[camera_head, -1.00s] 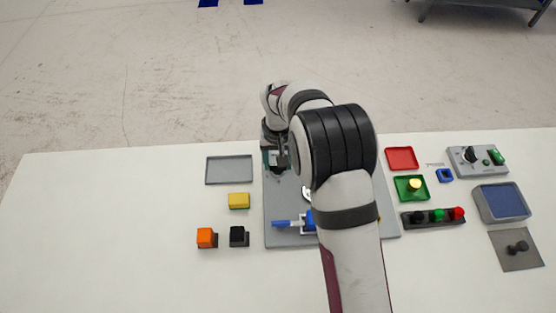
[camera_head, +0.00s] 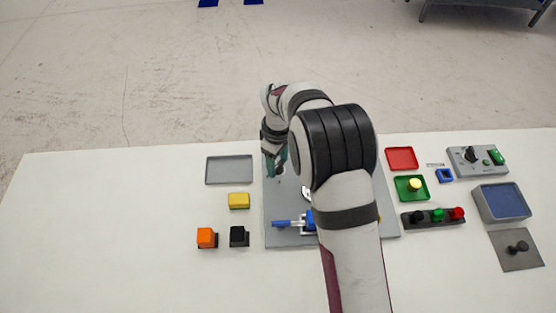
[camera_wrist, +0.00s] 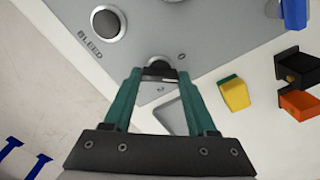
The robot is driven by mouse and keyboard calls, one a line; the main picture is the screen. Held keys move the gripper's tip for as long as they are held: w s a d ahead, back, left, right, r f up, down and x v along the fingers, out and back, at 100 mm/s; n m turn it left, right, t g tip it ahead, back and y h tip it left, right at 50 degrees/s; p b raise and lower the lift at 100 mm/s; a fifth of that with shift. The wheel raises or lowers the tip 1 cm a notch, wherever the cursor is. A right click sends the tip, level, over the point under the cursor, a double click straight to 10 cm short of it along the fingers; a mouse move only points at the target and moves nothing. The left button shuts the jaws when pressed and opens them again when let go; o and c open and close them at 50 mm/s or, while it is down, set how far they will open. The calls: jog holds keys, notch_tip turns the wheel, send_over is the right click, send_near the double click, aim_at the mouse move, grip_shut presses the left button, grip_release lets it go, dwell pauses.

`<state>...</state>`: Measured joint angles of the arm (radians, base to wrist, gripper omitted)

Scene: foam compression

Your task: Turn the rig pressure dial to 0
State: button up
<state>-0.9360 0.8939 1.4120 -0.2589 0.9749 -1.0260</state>
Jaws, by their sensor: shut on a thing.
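My gripper (camera_wrist: 158,76) is shut on a black dial knob (camera_wrist: 157,70) on the grey rig panel (camera_wrist: 190,25) in the wrist view. The teal fingers stand on either side of the knob, and its lower part is hidden. A small printed mark that looks like 0 (camera_wrist: 181,57) lies just right of the knob. I cannot tell exactly where the dial points. In the head view my gripper (camera_head: 276,162) is over the far left part of the rig plate (camera_head: 280,240), and the dial is hidden there.
A round BLEED knob (camera_wrist: 107,22) sits on the same panel. A grey tray (camera_head: 229,170), a yellow block (camera_head: 238,200), an orange block (camera_head: 206,237) and a black block (camera_head: 238,236) lie left of the rig. A blue-handled clamp (camera_head: 287,224) is at the rig's front. Button boxes stand at the right.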

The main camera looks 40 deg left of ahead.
aim_at(278, 165)
jog(key=n, duration=0.3)
jog(key=shift+n, duration=2.1)
jog(key=o, duration=1.4)
jog(key=shift+c, duration=0.2)
notch_tip(278, 165, up, 16)
jog(key=shift+f, duration=0.1)
